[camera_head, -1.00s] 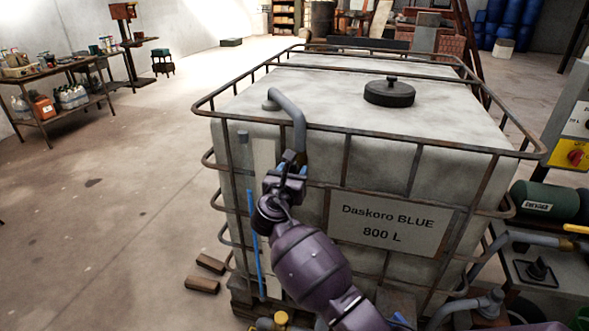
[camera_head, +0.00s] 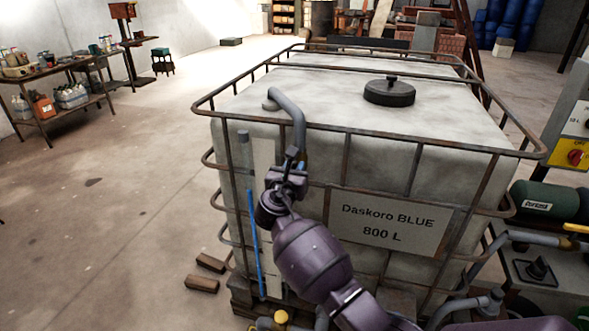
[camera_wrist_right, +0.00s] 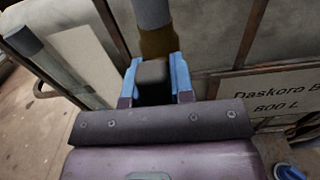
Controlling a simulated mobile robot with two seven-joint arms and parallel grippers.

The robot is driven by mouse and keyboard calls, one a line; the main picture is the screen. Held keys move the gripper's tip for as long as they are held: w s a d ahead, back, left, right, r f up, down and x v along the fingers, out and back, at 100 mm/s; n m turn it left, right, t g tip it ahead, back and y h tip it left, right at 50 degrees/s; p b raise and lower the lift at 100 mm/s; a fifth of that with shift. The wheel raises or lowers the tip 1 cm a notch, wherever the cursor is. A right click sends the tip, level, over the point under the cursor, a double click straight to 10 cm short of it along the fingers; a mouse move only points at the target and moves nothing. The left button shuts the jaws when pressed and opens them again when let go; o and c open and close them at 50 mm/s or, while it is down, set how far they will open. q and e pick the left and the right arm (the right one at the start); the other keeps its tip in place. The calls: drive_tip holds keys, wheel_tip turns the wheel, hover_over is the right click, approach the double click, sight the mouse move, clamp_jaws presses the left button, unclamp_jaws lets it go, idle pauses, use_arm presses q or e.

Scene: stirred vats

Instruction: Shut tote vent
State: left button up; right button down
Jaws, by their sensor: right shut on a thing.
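The white tote (camera_head: 340,90) stands in a rusty cage, its label reading "Daskoro BLUE 800 L". A grey bent vent pipe (camera_head: 290,104) leaves the tote's top at the near left corner and hangs down the front. At its lower end a brass valve body (camera_wrist_right: 158,42) shows in the right wrist view. My right gripper (camera_head: 292,166) is at this lower end. In the right wrist view its blue fingers (camera_wrist_right: 154,80) are shut on a dark block-like vent handle (camera_wrist_right: 153,72) just below the brass. The rest of the handle is hidden. My left gripper is not in view.
The cage's top rail (camera_head: 370,136) runs close to the pipe and my right arm. A black lid (camera_head: 389,92) sits on the tote's top. A blue-and-grey upright tube (camera_head: 254,240) stands left of my gripper. The floor at left is open.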

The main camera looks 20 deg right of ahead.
drive_tip(key=shift+m, duration=0.3)
drive_tip(key=m+b, duration=0.1)
drive_tip(key=m, duration=0.3)
drive_tip(key=shift+s+d+f, duration=0.1)
drive_tip(key=shift+f, duration=0.05)
drive_tip(key=m+b, duration=0.1)
drive_tip(key=m, duration=0.2)
drive_tip(key=shift+d, duration=0.1)
drive_tip(key=shift+s+f+m+b, duration=0.15)
drive_tip(key=shift+m+b, duration=0.35)
drive_tip(key=shift+m, duration=0.5)
drive_tip(key=m+b, duration=0.1)
drive_tip(key=m, duration=0.1)
drive_tip(key=m+b, duration=0.1)
drive_tip(key=m, duration=0.1)
drive_tip(key=shift+d+f+m, duration=0.1)
drive_tip(key=shift+f+m, duration=0.1)
drive_tip(key=shift+m, duration=0.1)
drive_tip(key=shift+m+b, duration=1.15)
drive_tip(key=shift+m, duration=0.75)
